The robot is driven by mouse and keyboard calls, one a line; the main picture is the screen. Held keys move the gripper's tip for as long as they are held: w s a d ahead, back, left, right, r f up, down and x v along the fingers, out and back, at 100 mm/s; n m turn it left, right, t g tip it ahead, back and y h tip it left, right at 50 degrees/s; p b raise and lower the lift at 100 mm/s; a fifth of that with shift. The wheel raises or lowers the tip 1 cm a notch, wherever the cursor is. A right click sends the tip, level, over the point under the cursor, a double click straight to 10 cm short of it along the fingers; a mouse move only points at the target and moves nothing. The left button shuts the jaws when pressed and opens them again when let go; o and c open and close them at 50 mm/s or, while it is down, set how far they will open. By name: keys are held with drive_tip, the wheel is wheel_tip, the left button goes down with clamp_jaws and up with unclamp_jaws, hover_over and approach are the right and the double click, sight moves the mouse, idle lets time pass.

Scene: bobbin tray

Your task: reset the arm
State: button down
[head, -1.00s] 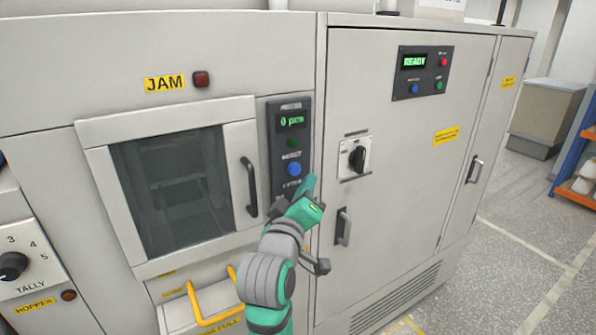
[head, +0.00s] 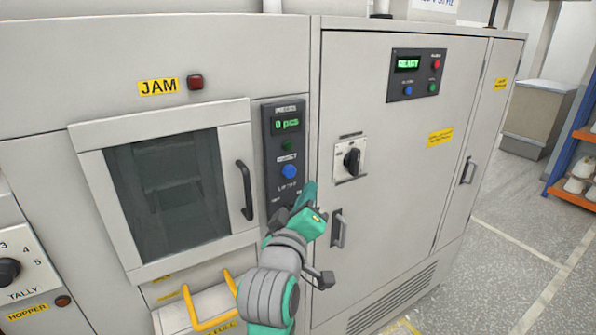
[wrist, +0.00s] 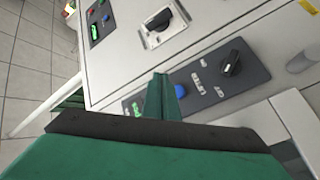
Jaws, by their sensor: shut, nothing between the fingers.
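My gripper (head: 309,190) is in front of the grey machine, just below and right of the dark counter panel (head: 284,187). The panel has a display reading "0 pcs", a green button and a blue button (head: 289,171). In the wrist view, the green fingers (wrist: 163,97) are together and empty, with the blue button (wrist: 181,88) partly hidden behind them. A dark knob (wrist: 230,64) on the panel also shows there. I cannot tell whether the fingertips touch the panel.
A windowed door (head: 172,191) with a black handle is to the left. A cabinet door with a rotary switch (head: 351,158) and a handle (head: 338,229) is close on the right. A yellow tray handle (head: 208,322) is below. Open floor (head: 520,245) lies at the right.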

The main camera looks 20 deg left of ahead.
drive_tip(key=shift+f, duration=0.1)
drive_tip(key=s+d+f+m+g, duration=0.1)
drive_tip(key=s+d+f, duration=0.25)
drive_tip(key=f, duration=0.75)
drive_tip(key=s+d+f+m, duration=0.1)
drive_tip(key=s+d+f, duration=0.3)
drive_tip(key=f, duration=0.6)
drive_tip(key=s+d+f+m+g, duration=0.1)
drive_tip(key=s+d+f+m, duration=0.3)
drive_tip(key=f, duration=0.7)
drive_tip(key=s+d+f+m, duration=0.1)
drive_tip(key=s+d+f, duration=0.1)
drive_tip(key=s, duration=0.8)
drive_tip(key=s+d+f+m+h, duration=0.1)
drive_tip(key=s+d+f+m, duration=0.1)
drive_tip(key=s, duration=0.9)
drive_tip(key=s+d+f+m+g+h, duration=0.1)
drive_tip(key=s+d+f+m, duration=0.1)
drive_tip(key=s, duration=0.8)
drive_tip(key=shift+s+d+f, duration=0.15)
drive_tip(key=shift+d+f, duration=0.55)
drive_tip(key=shift+f, duration=0.3)
